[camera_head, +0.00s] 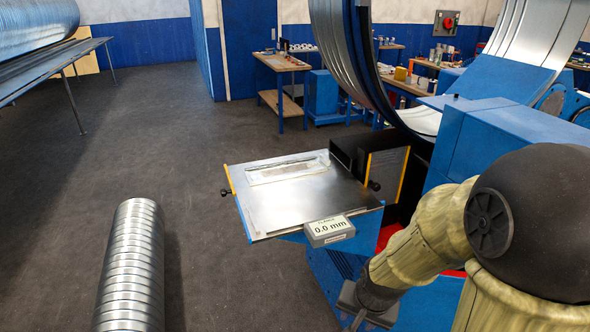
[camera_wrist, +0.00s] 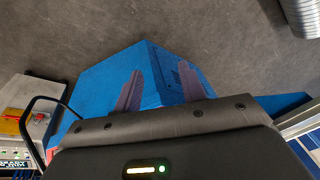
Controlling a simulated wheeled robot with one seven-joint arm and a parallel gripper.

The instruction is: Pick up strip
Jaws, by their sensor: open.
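A flat, pale strip (camera_head: 287,168) lies near the back edge of the metal tabletop (camera_head: 290,212) in the head view. It looks like a whitish sheet with a greyer band along its middle. My gripper (camera_head: 358,320) is low at the bottom right of the head view, in front of the table and well apart from the strip. In the wrist view my gripper (camera_wrist: 160,68) has its two fingers spread with nothing between them, over a blue machine part. The strip does not show in the wrist view.
A display box (camera_head: 329,230) reading 0.0 mm sits at the table's front edge. Black knobs stick out at both sides, and a dark upright guard (camera_head: 385,170) stands at the right. A ribbed duct (camera_head: 133,265) lies at the lower left.

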